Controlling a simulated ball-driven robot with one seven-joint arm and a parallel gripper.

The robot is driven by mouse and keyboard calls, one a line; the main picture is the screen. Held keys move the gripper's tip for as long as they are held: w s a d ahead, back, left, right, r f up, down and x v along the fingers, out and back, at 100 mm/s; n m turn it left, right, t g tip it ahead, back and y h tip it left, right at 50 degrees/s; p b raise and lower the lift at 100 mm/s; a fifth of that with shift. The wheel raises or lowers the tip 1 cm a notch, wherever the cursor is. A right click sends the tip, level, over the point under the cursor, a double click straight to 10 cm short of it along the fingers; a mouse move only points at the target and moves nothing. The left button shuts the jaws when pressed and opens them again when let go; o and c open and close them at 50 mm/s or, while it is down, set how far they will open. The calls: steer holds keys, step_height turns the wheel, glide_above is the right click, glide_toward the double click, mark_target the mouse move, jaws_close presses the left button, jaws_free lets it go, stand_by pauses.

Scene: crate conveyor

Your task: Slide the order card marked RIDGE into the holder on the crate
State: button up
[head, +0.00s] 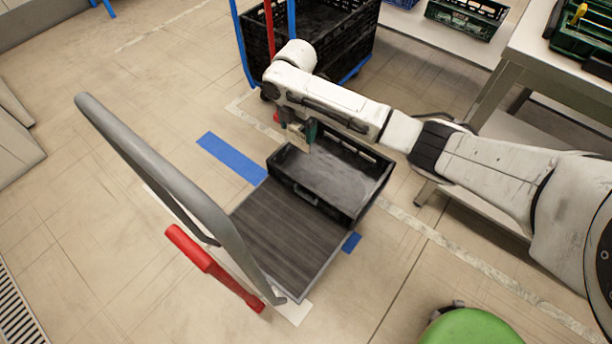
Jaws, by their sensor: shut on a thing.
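A black crate (374,196) stands on the dark ribbed deck of a platform trolley in the middle of the head view. Its open top shows an empty grey inside. A small fitting (306,194) is on the crate's near left wall; I cannot tell whether it is a handle or the card holder. My gripper (300,133) hangs over the crate's far left corner, shut on a small pale card (296,138). The card is too small for me to read any marking. The fingertips are hard to make out.
The trolley deck (285,240) has a tall grey push handle (150,160) and a red lever (205,255) on its left. A blue-framed cart with a black crate (335,35) stands behind. A table (550,50) is at right, a green stool (472,328) at bottom. Floor left is clear.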

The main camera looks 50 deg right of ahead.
steer(key=s+f+b, duration=0.3)
steer(key=f+b, duration=0.9)
steer(key=f, duration=1.2)
steer(key=shift+s+a+f, duration=0.2)
steer(key=shift+a+f, duration=0.1)
steer(key=shift+f, duration=0.05)
steer(key=o, duration=1.1)
step_height(320, 180, up, 11)
steer(key=p, duration=0.5)
